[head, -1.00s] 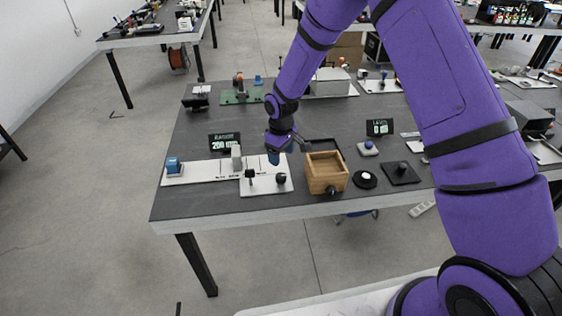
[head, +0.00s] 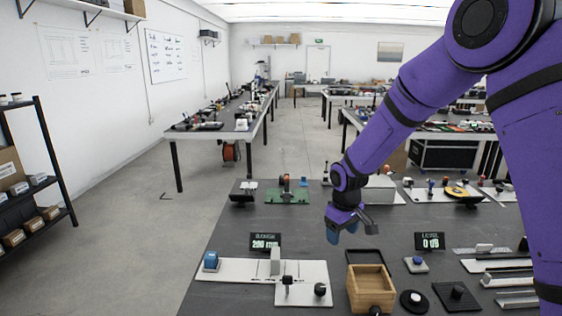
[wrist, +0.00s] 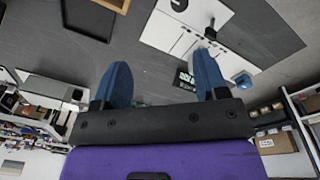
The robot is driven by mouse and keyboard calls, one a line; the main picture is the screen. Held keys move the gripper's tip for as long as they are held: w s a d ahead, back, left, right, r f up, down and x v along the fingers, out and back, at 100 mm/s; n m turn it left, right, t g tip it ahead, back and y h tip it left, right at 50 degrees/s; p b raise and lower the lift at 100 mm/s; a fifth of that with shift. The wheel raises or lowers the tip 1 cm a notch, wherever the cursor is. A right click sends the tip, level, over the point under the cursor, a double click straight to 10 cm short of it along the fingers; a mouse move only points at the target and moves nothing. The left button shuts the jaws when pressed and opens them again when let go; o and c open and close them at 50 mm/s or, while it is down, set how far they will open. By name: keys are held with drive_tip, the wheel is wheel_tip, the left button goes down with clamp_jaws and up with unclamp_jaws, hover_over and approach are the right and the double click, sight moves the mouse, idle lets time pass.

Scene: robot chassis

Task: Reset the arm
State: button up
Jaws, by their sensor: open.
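My purple arm reaches in from the right in the head view. My gripper (head: 340,234) hangs above the dark table, over the area behind the wooden box. In the wrist view my gripper (wrist: 158,88) shows two blue fingers spread apart with nothing between them. Table surface shows past the fingertips, and the gripper touches nothing that I can see.
Below stand an open wooden box (head: 371,288), a white board (head: 237,270) with a blue block (head: 211,260), a display reading 200 (head: 265,241) and another display (head: 430,241). A black tray (wrist: 92,18) shows in the wrist view. Shelves stand at left.

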drive_tip(key=s+d+r+m+t, duration=0.15)
drive_tip(key=s+d+r, duration=0.25)
drive_tip(key=s+r, duration=0.45)
drive_tip(key=s+d+r+m+t, duration=0.15)
drive_tip(key=s+d+r, duration=0.3)
drive_tip(key=r, duration=0.65)
drive_tip(key=s+d+r+m, duration=0.2)
drive_tip(key=s+r, duration=0.1)
drive_tip(key=s, duration=0.7)
drive_tip(key=s+d+r+m+t, duration=0.1)
drive_tip(key=s+d+r+m, duration=0.1)
drive_tip(key=s, duration=0.9)
drive_tip(key=shift+d+r, duration=0.35)
drive_tip(key=shift+r, duration=0.3)
drive_tip(key=shift+s, duration=0.1)
